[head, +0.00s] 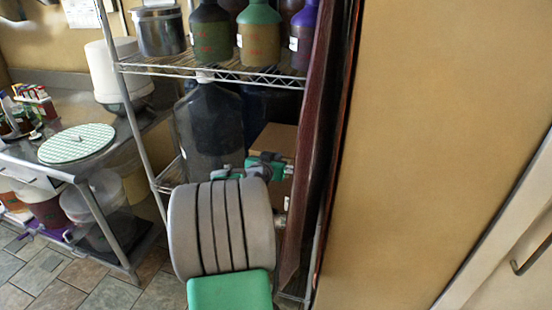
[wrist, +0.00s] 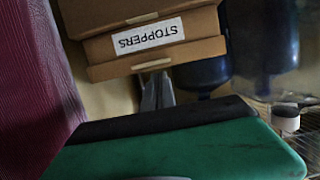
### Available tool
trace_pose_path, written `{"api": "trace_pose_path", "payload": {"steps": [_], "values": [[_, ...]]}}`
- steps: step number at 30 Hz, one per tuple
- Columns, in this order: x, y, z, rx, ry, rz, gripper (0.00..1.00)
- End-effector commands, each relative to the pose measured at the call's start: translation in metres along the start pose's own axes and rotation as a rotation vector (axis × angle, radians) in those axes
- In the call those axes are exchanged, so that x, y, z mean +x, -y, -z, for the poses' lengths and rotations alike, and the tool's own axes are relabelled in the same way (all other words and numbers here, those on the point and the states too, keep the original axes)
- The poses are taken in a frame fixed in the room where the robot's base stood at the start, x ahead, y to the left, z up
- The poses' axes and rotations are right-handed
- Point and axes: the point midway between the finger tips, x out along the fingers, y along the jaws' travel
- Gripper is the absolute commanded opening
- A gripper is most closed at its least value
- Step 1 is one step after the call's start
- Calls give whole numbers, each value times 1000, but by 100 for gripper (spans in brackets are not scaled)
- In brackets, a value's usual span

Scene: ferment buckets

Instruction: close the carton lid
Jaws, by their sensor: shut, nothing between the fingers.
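A brown cardboard carton (head: 274,142) stands on the wire rack, partly hidden behind my arm in the head view. In the wrist view the carton (wrist: 110,47) is at the top, with a white label reading STOPPERS upside down. A cardboard edge strip (wrist: 158,58) runs beside the label. I cannot tell how far the lid is open. My gripper shows in the wrist view (wrist: 157,90) as thin grey fingers, shut and empty, close to that strip; contact is unclear. In the head view the fingers are hidden by my arm.
Dark maroon panel (head: 308,150) stands close to the right of my arm; a tan wall (head: 450,130) lies beyond. A large dark jug (head: 208,130) stands left of the carton. Bottles (head: 259,32) line the shelf above. A steel table (head: 95,125) is at left.

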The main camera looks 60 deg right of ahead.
Motion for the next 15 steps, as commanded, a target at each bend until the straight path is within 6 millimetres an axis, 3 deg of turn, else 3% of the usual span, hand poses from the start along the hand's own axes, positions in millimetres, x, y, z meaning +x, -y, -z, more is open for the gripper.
{"api": "trace_pose_path", "payload": {"steps": [1,6,15], "values": [[3,0,-11,0,1,0,0],[7,0,-29,0,2,0,0],[6,0,-35,-6,20,-1,0]]}}
